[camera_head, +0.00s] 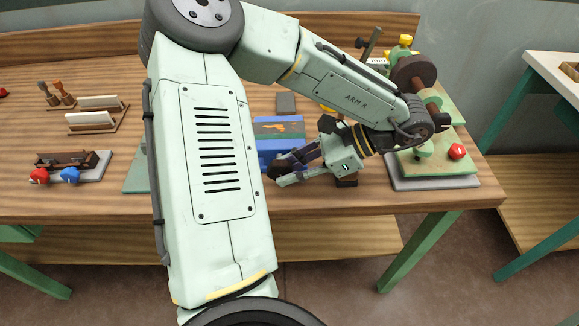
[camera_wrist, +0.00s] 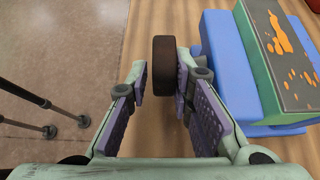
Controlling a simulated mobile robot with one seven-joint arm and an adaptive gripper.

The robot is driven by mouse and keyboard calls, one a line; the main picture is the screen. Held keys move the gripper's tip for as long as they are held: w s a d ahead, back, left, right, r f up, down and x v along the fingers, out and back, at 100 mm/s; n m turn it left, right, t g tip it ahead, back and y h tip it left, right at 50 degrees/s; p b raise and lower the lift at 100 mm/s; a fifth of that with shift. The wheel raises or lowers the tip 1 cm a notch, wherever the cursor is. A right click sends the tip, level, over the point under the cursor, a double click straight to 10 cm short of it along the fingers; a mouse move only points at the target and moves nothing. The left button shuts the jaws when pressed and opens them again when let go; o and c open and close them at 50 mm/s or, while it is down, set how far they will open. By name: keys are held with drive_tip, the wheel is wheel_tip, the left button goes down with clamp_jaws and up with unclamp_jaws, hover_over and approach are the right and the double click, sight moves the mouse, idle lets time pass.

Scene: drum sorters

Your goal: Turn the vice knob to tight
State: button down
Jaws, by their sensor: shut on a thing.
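The blue vice (camera_head: 267,147) sits near the front edge of the bench, and its blue body (camera_wrist: 222,60) is at the right in the wrist view. A green block with orange patches (camera_wrist: 285,45) shows at its top. My gripper (camera_head: 277,174) reaches in from the right at the front of the vice. In the wrist view my gripper (camera_wrist: 166,95) is shut on the knob, one purple-padded finger on each side. The knob's setting cannot be read.
A green machine with a red knob (camera_head: 456,151) stands at the right on a grey base. At the left are a fixture with a red knob (camera_head: 39,176) and a blue knob (camera_head: 69,175), and wooden racks (camera_head: 97,119). The wooden bench (camera_head: 110,203) is clear along its front left.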

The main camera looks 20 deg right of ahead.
drive_tip(key=shift+s+a+f+y, duration=0.1)
drive_tip(key=shift+s+f+y, duration=0.25)
drive_tip(key=shift+y, duration=0.15)
drive_tip(key=c, duration=1.8)
unclamp_jaws()
drive_tip(key=shift+r, duration=0.1)
drive_tip(key=shift+s, duration=0.1)
drive_tip(key=shift+r, duration=0.1)
